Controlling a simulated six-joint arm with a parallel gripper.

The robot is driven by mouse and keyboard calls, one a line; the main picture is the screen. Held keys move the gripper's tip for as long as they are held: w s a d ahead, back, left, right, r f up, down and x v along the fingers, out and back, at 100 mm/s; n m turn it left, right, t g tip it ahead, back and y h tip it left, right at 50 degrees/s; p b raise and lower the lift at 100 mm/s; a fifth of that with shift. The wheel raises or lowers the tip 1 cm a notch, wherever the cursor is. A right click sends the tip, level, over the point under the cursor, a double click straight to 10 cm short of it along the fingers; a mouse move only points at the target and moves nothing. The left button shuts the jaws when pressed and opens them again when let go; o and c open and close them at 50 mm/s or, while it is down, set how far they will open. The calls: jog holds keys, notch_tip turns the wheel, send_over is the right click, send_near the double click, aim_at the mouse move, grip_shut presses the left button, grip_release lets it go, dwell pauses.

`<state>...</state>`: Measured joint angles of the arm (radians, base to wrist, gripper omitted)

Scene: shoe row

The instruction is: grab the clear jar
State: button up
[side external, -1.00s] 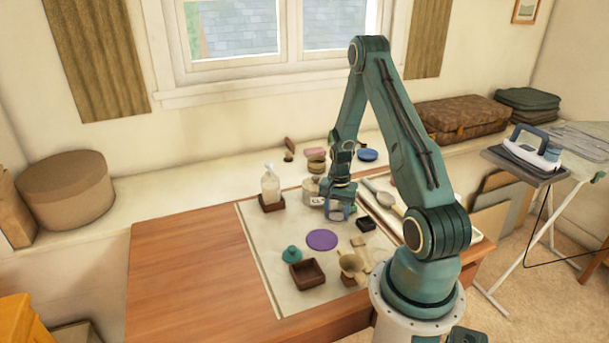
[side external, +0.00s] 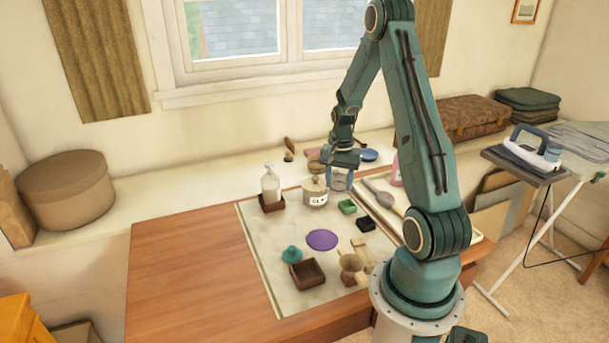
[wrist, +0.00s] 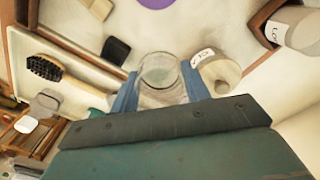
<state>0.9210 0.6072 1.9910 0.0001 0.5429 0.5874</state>
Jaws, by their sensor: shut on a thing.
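The clear jar (wrist: 160,78) is see-through and sits between the two blue fingers of my gripper (wrist: 158,92) in the wrist view. In the side view my gripper (side external: 340,177) is shut on the jar (side external: 338,184), which is held up above the table beside a labelled cream canister. The arm hides part of the jar's upper end in the side view.
The labelled canister (side external: 315,192) stands just left of the jar. A pump bottle (side external: 270,184) stands in a brown tray. A purple disc (side external: 322,240) lies nearer the front.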

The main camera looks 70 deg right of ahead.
notch_tip(320, 180, up, 9)
jog(key=shift+f, duration=0.15)
dwell(0.7)
